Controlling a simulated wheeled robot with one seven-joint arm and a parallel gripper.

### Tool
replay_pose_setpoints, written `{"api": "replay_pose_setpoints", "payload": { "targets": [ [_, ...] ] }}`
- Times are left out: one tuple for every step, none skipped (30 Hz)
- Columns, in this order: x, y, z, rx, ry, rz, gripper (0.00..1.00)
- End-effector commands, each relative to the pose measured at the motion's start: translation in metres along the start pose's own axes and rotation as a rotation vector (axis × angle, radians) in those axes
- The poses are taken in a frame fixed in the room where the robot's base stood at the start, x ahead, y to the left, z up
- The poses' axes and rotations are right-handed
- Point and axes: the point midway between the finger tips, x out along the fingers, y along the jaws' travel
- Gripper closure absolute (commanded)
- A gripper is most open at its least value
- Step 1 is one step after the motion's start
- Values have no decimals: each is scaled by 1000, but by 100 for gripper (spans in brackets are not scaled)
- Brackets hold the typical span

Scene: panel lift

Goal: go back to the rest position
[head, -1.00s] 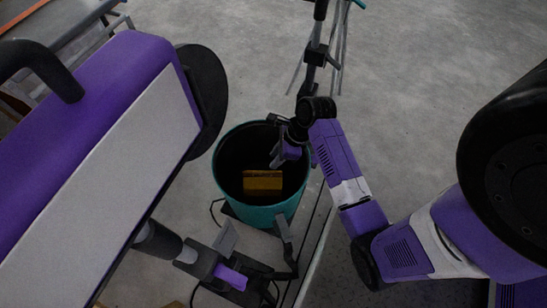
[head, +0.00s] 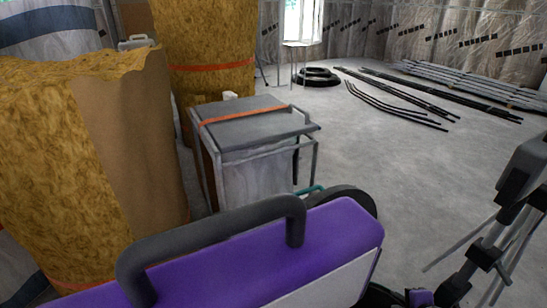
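The task names no object. In the head view, a small purple and dark part, which looks like part of my arm, shows at the bottom edge right of the middle. My gripper's fingers do not show, so I cannot see whether they hold anything. The bucket and the yellow block inside it are out of view.
A grey wheeled cart (head: 254,131) with an orange strap stands ahead. Large yellow insulation rolls (head: 75,150) fill the left. A dark tripod-like stand (head: 487,255) is close at lower right. Black pipes (head: 400,97) lie farther back. The floor between is clear.

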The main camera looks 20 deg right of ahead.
Motion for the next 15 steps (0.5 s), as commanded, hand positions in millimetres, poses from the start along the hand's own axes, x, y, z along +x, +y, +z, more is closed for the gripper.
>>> {"api": "replay_pose_setpoints", "payload": {
  "targets": [
    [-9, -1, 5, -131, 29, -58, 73],
    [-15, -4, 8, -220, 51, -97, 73],
    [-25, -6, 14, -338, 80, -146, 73],
    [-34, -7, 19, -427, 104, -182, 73],
    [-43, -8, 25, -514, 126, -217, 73],
    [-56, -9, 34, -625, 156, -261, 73],
    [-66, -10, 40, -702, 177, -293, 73],
    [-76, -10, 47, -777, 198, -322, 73],
    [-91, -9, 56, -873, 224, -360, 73],
    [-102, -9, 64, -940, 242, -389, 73],
    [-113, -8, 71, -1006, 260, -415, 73],
    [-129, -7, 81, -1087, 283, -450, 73],
    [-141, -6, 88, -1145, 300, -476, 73],
    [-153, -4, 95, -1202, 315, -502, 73],
    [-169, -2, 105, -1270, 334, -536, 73]
  ]
}}
